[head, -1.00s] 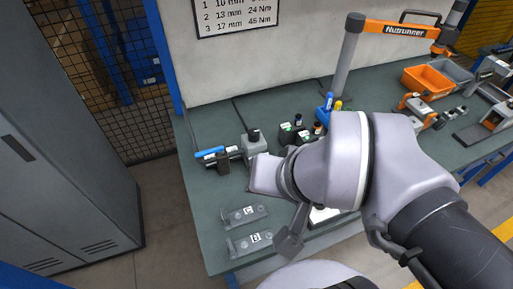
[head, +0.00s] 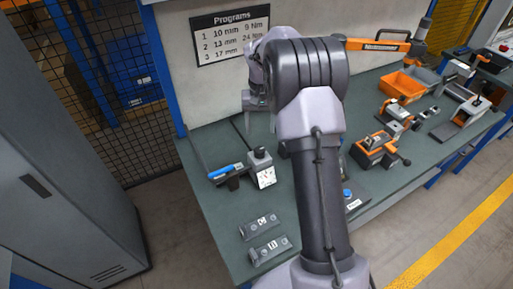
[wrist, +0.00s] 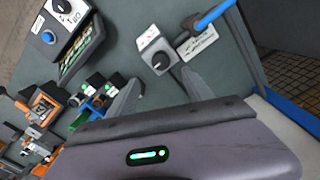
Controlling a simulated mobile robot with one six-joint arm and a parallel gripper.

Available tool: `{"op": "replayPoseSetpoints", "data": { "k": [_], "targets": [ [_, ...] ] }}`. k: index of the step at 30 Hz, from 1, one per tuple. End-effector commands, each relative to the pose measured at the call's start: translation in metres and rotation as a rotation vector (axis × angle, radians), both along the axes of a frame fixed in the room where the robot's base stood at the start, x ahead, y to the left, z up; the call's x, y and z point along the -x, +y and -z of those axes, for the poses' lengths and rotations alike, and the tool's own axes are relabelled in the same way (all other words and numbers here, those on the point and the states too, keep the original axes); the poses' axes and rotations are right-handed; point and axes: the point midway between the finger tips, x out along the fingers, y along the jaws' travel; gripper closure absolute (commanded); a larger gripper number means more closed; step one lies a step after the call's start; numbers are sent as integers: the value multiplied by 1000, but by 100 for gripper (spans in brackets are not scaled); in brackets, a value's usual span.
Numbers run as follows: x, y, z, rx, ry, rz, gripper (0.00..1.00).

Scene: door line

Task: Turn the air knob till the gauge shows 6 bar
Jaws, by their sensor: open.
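The air regulator is a small grey box with a black air knob (head: 259,153) on top and a white round gauge (head: 266,178) on its front. In the head view it stands at the left of the bench; the needle is too small to read. My gripper (head: 260,120) is open and empty, raised above and behind the regulator in the head view. In the wrist view its two fingers (wrist: 160,78) are apart, and neither visibly touches the knob.
A blue-handled tool (head: 225,171) lies on a holder close left of the regulator. Two labelled grey brackets (head: 262,225) lie in front. A box with a dial and blue button (wrist: 48,37) stands nearby. An orange fixture (head: 375,148) is at right. A programs sign (head: 230,35) hangs behind.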

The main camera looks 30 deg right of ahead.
Motion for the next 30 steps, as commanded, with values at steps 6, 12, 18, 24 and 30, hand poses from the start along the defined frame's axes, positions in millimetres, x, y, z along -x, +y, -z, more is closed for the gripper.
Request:
{"op": "replayPoseSetpoints", "data": {
  "k": [6, 12, 18, 24, 30],
  "targets": [
    [0, 0, 68, 0, 1, -2, 41],
    [0, 1, 101, 0, 1, 0, 41],
    [0, 1, 107, 1, -2, -1, 41],
    [0, 1, 106, 0, -2, -1, 50],
    [0, 1, 106, 0, -1, -1, 90]
  ]
}}
